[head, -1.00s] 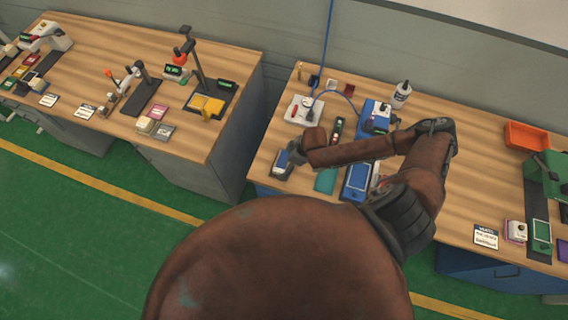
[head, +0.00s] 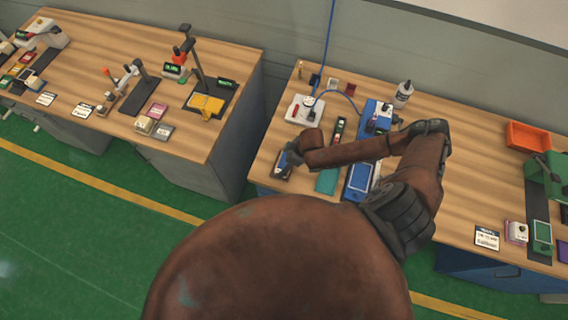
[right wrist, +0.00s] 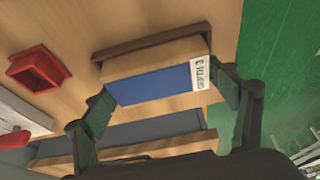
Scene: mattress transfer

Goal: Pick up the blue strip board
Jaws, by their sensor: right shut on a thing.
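The blue strip board (right wrist: 155,84) shows in the right wrist view as a block with a blue face, a wood-coloured edge and a white printed label at its right end. My right gripper (right wrist: 166,88) has one finger at each end of it and is shut on it. In the head view the right gripper (head: 287,160) is low over the left front part of the right bench and mostly hides the board. Whether the board touches the surface below cannot be told. My left gripper is not in view.
In the right wrist view a red open box (right wrist: 38,68) lies left of the board. Green floor (head: 90,220) lies in front.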

